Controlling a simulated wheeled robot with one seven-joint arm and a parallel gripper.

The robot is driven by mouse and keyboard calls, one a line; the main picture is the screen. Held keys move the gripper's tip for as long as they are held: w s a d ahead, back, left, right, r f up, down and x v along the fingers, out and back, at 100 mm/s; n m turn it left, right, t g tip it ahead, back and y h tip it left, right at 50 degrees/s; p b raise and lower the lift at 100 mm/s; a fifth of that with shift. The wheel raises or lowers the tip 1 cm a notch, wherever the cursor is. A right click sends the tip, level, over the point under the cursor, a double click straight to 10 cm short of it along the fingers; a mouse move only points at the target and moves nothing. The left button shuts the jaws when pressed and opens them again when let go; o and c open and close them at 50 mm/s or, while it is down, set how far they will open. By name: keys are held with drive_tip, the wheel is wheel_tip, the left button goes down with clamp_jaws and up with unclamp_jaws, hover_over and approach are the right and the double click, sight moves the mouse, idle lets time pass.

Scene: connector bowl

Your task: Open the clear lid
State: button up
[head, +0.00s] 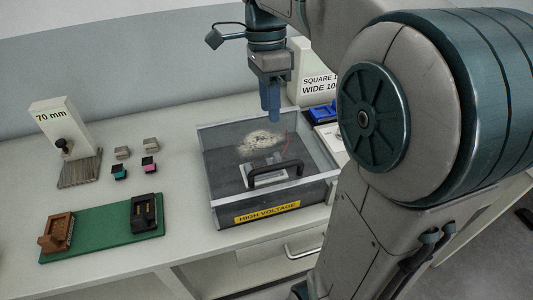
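The clear lid (226,141) lies shut on a grey box with a yellow "HIGH VOLTAGE" label (267,212) on its front. A black bar handle (274,175) is on the lid near its front side. Through the lid a pale round patch and a light block show inside the box, not clearly. My gripper (271,117) points down above the back part of the lid, apart from the handle. Its blue fingers look close together, but I cannot tell whether a gap is between them.
A green board (100,232) with a brown and a black connector lies at the left. Several small connectors (122,153) and a "70 mm" stand (62,130) are behind it. A white "SQUARE" sign (315,78) and a blue bin (321,112) stand at right. A drawer handle (303,250) is below.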

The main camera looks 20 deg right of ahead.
drive_tip(key=s+f, duration=0.1)
drive_tip(key=f, duration=0.8)
drive_tip(key=s+f+b, duration=0.1)
drive_tip(key=f, duration=0.3)
drive_tip(key=shift+s+f, duration=0.15)
drive_tip(key=shift+s, duration=0.2)
